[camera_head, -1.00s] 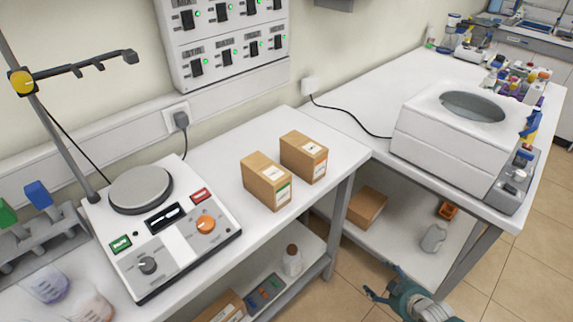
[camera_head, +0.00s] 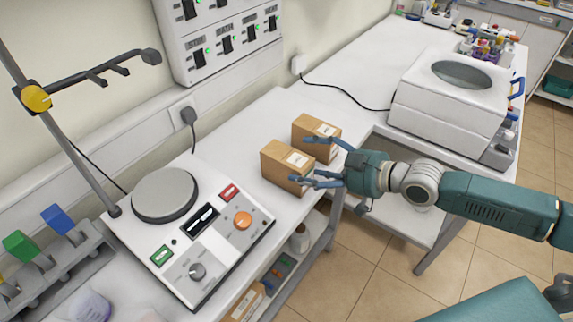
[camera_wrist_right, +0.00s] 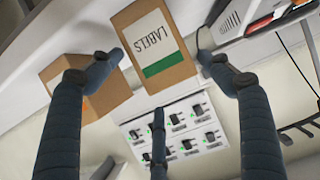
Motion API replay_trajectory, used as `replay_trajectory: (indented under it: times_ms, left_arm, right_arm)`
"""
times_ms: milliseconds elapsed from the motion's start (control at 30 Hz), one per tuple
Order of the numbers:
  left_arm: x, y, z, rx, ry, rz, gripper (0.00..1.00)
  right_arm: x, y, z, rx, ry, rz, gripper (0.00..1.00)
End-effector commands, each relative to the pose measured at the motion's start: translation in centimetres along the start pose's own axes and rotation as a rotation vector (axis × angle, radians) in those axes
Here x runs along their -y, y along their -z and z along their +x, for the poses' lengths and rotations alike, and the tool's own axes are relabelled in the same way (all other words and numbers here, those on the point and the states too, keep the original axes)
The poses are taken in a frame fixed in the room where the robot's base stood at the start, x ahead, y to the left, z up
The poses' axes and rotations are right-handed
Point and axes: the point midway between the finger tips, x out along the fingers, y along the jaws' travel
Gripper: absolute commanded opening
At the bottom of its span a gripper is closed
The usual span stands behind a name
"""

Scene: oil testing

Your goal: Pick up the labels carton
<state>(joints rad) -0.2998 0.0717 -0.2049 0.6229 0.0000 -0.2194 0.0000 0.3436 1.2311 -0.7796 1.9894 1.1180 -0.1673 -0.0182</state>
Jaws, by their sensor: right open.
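The labels carton (camera_head: 279,164) is a brown box standing on the white bench. The right wrist view shows its white label reading LABELS with a green band (camera_wrist_right: 153,42). My right gripper (camera_head: 303,161) is open at its right side, with the fingers reaching towards it from the right. In the right wrist view two fingertips lie to either side of the carton in the picture, and a third finger (camera_wrist_right: 158,135) shows below it. I cannot tell whether any finger touches it. My left gripper is not in view.
A second brown carton (camera_head: 310,128) stands close behind the labels carton. A hotplate device (camera_head: 205,245) with knobs stands to the left. A white machine (camera_head: 445,105) stands on the right bench. A switch panel (camera_head: 225,40) is on the wall. The bench behind the cartons is clear.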

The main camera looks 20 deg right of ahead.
Motion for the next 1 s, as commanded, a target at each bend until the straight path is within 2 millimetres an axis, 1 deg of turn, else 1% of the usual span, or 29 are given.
replay_trajectory:
  times_ms: [33,100,200,333,467,600,700,900,933,1000]
  left_arm:
    - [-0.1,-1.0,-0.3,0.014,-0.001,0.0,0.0]
    - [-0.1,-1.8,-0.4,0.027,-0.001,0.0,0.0]
    - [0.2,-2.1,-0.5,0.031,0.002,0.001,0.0]
    - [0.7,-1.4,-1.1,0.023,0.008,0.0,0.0]
    - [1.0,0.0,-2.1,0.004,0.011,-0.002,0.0]
    - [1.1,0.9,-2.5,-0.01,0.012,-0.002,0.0]
    - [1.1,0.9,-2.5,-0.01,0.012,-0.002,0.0]
    - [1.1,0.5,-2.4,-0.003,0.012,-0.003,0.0]
    - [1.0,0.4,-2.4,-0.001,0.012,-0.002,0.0]
    - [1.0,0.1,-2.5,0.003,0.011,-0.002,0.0]
  right_arm:
    - [0.0,0.3,0.6,-0.004,0.0,0.002,0.78]
    - [0.0,0.2,1.2,-0.003,0.0,0.001,0.78]
    - [0.0,0.1,1.7,-0.001,0.0,-0.002,0.78]
    - [0.0,0.3,2.6,-0.002,0.0,0.001,0.78]
    - [0.0,0.5,4.5,-0.003,0.0,0.002,0.78]
    - [0.0,0.3,6.3,-0.003,-0.001,0.0,0.78]
    - [0.0,0.1,6.8,0.0,-0.001,-0.002,0.78]
    - [0.0,0.0,6.9,0.0,0.0,-0.002,0.78]
    - [0.0,0.0,6.9,0.0,-0.001,-0.002,0.76]
    - [0.0,0.0,6.9,0.0,-0.001,-0.002,0.62]
